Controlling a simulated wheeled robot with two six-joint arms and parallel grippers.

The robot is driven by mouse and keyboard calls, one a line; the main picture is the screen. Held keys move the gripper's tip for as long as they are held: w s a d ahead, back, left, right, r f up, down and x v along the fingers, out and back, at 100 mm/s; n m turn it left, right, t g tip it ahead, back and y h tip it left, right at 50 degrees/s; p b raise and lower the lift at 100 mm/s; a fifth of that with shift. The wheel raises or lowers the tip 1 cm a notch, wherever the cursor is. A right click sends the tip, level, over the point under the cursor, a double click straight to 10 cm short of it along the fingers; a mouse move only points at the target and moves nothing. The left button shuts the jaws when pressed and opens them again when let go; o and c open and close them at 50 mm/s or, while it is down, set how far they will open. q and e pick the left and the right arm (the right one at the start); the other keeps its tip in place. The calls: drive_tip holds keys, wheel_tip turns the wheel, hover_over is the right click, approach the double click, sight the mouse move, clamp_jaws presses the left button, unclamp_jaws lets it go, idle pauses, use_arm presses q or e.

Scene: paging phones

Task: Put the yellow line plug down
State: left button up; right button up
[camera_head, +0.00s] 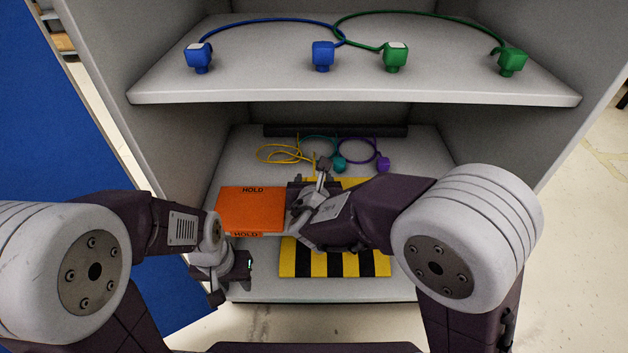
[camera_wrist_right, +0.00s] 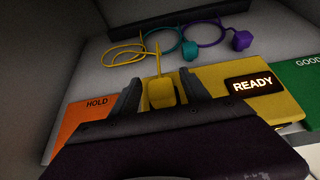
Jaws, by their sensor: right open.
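The yellow line plug (camera_wrist_right: 161,93) shows in the right wrist view between the two fingers of my right gripper (camera_wrist_right: 160,92), which is open around it. Whether the plug rests on the surface beneath is hidden. The yellow cord (camera_wrist_right: 130,54) runs in loops behind it and also shows in the head view (camera_head: 279,155). In the head view my right gripper (camera_head: 308,190) is over the lower shelf at the right edge of the orange HOLD block (camera_head: 250,208). My left gripper (camera_head: 232,278) is low at the shelf's front left; its jaws are unclear.
A yellow READY panel (camera_wrist_right: 218,82) and a green GOOD panel (camera_wrist_right: 301,80) lie right of HOLD. Teal (camera_head: 338,164) and purple (camera_head: 383,164) plugs lie behind. A striped mat (camera_head: 335,264) is in front. The upper shelf (camera_head: 350,91) holds blue and green cords.

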drive_tip(key=shift+r+p, duration=0.4)
drive_tip(key=p+v, duration=0.5)
drive_tip(key=v, duration=0.7)
drive_tip(key=shift+f, duration=0.1)
